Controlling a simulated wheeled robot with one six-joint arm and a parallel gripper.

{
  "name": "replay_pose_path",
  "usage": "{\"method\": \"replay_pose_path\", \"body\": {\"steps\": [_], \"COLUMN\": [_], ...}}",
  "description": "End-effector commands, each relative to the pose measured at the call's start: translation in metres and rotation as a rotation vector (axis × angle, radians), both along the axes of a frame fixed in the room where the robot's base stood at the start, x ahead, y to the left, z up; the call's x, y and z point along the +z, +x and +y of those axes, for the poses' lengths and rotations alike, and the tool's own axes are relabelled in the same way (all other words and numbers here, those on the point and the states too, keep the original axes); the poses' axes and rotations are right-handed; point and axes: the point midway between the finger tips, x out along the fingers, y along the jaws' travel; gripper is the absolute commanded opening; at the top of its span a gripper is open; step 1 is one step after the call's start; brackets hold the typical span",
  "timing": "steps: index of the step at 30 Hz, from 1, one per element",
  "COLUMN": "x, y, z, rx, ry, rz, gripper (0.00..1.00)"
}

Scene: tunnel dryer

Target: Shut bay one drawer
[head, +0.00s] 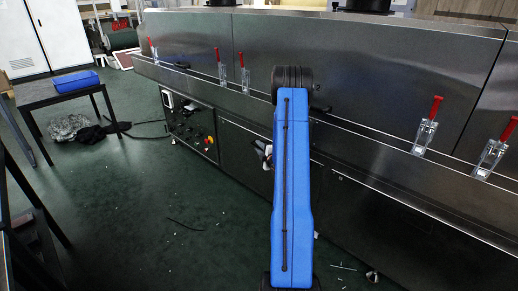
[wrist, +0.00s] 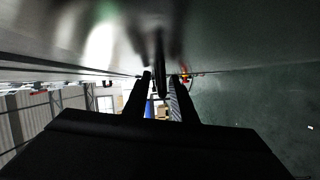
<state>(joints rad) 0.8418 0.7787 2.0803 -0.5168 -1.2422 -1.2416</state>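The metal dryer (head: 330,145) runs across the head view, with dark lower panels (head: 245,150) beside my arm. I cannot make out which panel is the bay one drawer or whether it stands out, as my blue arm covers part of the front. My gripper is mostly hidden behind the arm in the head view. In the wrist view my gripper (wrist: 161,78) has its two dark fingers apart. A narrow dark bar (wrist: 159,50), possibly a handle, shows between them near a shiny metal face (wrist: 90,35). I cannot tell whether they touch.
A control panel (head: 190,122) with buttons is on the dryer's left end. Red-handled clamps (head: 427,130) line its upper ledge. A dark table (head: 55,92) with a blue case (head: 76,81) stands at left. The green floor (head: 140,190) in front is mostly open.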

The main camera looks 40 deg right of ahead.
Motion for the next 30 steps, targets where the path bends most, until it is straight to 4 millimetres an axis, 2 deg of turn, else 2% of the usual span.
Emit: {"method": "replay_pose_path", "body": {"steps": [10, 14, 17, 30], "x": [0.001, 0.001, 0.002, 0.009], "y": [-0.001, -0.010, -0.023, -0.105], "z": [0.000, 0.003, 0.008, 0.038], "rx": [0.000, -0.001, -0.001, -0.002], "ry": [0.000, 0.001, 0.001, 0.000], "rz": [-0.001, 0.000, 0.000, 0.001], "gripper": [0.26, 0.26, 0.26, 0.26]}}
